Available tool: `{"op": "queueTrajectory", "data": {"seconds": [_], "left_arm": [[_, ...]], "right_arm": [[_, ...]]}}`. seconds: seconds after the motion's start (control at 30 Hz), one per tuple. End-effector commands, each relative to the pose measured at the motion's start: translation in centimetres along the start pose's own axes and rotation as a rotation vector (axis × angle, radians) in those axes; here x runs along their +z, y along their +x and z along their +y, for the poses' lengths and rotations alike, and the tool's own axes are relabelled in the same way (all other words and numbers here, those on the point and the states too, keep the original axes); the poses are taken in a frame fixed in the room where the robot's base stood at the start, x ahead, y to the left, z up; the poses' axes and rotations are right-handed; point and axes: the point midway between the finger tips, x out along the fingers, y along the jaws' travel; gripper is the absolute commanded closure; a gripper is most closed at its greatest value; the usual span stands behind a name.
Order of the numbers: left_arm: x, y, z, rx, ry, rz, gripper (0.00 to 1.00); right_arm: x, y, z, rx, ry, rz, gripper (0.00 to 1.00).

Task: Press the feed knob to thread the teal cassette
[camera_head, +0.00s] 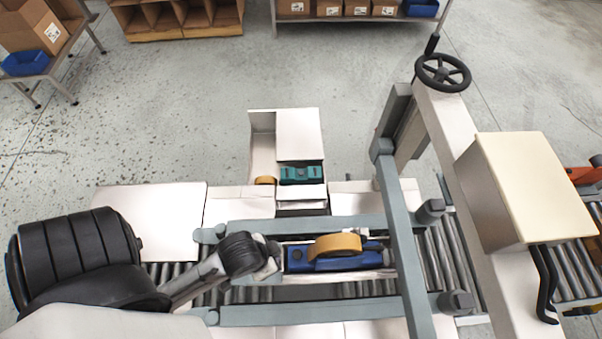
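The teal cassette (301,175) sits in a light open-fronted housing (262,140) beyond the conveyor, under a raised white panel. Small round dark details show on its top; I cannot tell which one is the feed knob. A tan roll edge (265,181) shows just left of it. A blue cassette (298,262) with a tan tape roll (336,245) lies nearer, between the grey side rails. My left gripper (267,275) is low at the blue cassette's left end, apart from the teal one. Its fingers are too small and hidden to read. My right gripper is not in view.
Grey rails and a crossbar (402,240) frame the roller conveyor (445,250). A pale box-shaped head (530,185), a black handwheel (442,72) and a black crank (546,285) stand at the right. White flat panels (150,215) lie left. Shelves with cartons stand behind across open floor.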

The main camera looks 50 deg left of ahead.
Motion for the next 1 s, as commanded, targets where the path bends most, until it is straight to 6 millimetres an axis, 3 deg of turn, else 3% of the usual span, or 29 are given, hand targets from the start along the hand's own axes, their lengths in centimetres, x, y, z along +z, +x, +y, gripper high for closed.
{"op": "queueTrajectory", "data": {"seconds": [0.1,1.0], "left_arm": [[0.04,0.01,-0.13,-0.003,0.004,-0.001,1.0],[0.0,0.01,0.11,0.003,-0.004,0.0,1.0]], "right_arm": [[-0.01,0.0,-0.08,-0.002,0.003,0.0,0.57],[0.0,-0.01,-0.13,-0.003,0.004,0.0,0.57]]}}
